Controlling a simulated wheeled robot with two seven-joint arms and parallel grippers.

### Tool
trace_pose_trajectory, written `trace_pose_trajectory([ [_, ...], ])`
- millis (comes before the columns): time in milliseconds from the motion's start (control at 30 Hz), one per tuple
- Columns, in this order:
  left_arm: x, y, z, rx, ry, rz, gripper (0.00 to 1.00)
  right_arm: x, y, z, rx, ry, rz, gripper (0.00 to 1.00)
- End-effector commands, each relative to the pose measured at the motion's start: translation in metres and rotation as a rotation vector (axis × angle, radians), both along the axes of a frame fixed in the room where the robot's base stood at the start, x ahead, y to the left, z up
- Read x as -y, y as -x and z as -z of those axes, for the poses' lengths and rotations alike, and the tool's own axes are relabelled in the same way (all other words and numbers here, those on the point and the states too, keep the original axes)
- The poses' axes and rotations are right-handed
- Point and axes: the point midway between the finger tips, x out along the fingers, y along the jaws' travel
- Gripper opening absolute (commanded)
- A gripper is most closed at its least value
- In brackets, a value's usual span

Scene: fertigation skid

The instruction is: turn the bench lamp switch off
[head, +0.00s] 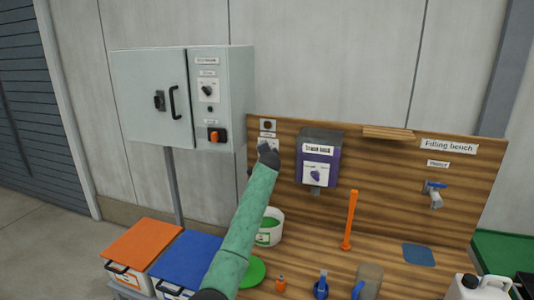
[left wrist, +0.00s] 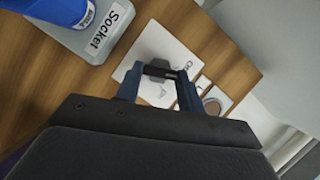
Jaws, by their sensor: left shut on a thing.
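A white switch plate (head: 263,143) is on the wooden backboard, mostly covered by my gripper in the head view. In the left wrist view the plate (left wrist: 152,90) shows between my fingers, with a dark switch knob (left wrist: 159,72) at its middle. My left gripper (head: 268,156) is at the plate. In the wrist view its blue fingers (left wrist: 160,76) are on both sides of the knob and shut on it. The printing on the plate is too small and partly covered to read, so the knob's setting cannot be told. My right gripper is not in view.
A round fitting (left wrist: 211,106) is beside the plate. A grey socket box (left wrist: 100,40) with a blue plug (left wrist: 62,8) is close by. A purple dispenser (head: 319,160) hangs to the right, a grey cabinet (head: 150,95) stands left. An orange post (head: 350,220) stands on the bench.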

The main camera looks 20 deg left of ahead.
Motion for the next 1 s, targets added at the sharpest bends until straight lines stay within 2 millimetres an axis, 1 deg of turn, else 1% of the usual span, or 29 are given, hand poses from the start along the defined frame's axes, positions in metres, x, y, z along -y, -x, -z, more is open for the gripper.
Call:
trace_pose_trajectory([
  [200,-0.0010,0.0001,0.0011,-0.008,0.167,-0.001,0.15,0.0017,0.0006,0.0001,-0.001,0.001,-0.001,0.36],
  [400,-0.0016,0.0002,0.0014,-0.014,0.273,-0.001,0.15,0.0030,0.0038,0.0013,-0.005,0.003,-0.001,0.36],
  [700,-0.0019,0.0003,0.0019,-0.018,0.345,-0.002,0.15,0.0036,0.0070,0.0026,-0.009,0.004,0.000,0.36],
  [1000,-0.0020,0.0004,0.0025,-0.018,0.352,-0.002,0.15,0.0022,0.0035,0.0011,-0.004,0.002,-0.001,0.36],
])
